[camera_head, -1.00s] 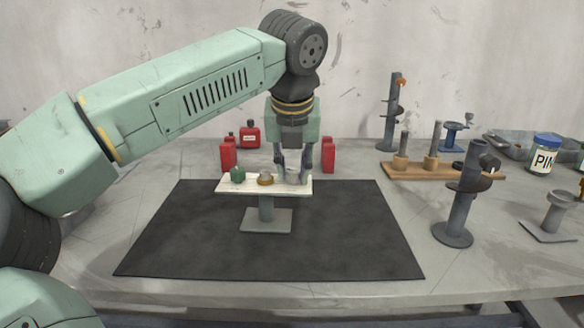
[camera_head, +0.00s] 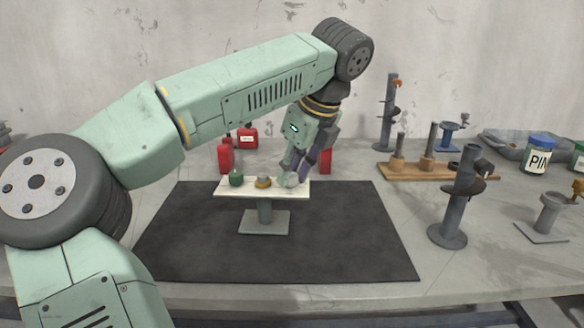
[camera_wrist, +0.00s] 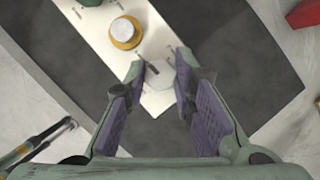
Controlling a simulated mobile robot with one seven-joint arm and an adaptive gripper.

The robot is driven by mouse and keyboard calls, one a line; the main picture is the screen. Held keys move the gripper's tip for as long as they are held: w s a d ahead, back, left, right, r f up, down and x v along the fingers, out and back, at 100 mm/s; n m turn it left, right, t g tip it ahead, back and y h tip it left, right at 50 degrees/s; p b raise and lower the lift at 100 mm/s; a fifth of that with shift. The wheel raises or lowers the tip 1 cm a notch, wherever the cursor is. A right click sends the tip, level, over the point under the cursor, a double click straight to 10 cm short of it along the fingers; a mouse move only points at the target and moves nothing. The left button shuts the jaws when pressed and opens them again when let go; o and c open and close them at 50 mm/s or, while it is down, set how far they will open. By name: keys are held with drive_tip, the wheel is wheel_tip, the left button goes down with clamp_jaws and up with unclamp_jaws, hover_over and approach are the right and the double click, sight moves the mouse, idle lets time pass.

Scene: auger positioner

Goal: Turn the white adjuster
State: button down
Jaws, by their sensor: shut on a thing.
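The white adjuster (camera_wrist: 160,74) is a pale knob near the right end of a white plate (camera_head: 250,192). The plate is on a grey post and square foot (camera_head: 263,224). My gripper (camera_head: 290,178) is tilted, its fingertips low at the adjuster and its wrist leaning right. In the wrist view, my gripper's purple-padded fingers (camera_wrist: 162,68) stand on either side of the adjuster and are shut on it. An orange-yellow knob with a pale top (camera_head: 264,182) sits left of it, and a green knob (camera_head: 236,178) farther left. The fingers partly hide the adjuster in the head view.
The stand is on a black mat (camera_head: 340,240) with bare room around it. Red containers (camera_head: 226,155) stand behind the plate. A wooden rack (camera_head: 440,171) and a dark metal auger stand (camera_head: 455,205) are on the right, with a PIN jar (camera_head: 536,153) beyond.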

drive_tip(key=shift+n, duration=0.5)
drive_tip(key=c, duration=1.3)
unclamp_jaws()
drive_tip(key=shift+c, duration=0.2)
